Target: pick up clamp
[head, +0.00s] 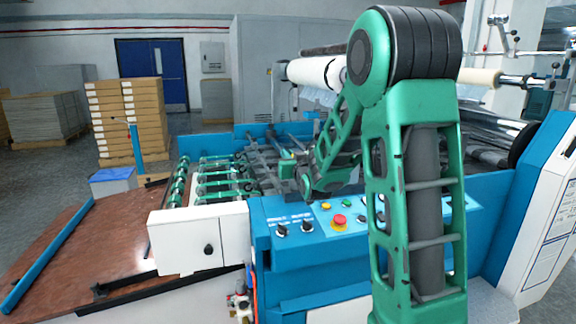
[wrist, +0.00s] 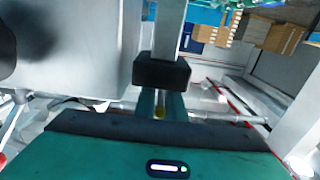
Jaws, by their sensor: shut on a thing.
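In the wrist view my gripper (wrist: 161,104) has its two green fingers close together, shut on the clamp. A dark block (wrist: 162,72), which looks like part of the clamp, sits at the fingertips, with a pale grey bar running up behind it. A small yellow spot shows between the fingers. In the head view my green arm reaches over the blue machine, and its far end is among grey bars behind the control panel. The clamp cannot be made out clearly there.
The blue control panel (head: 338,222) with a red button stands in front of the arm's end. Green-banded rollers (head: 215,180) lie to the left. A white roll (head: 318,74) is behind. Stacked boxes (head: 146,118) stand at the back left.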

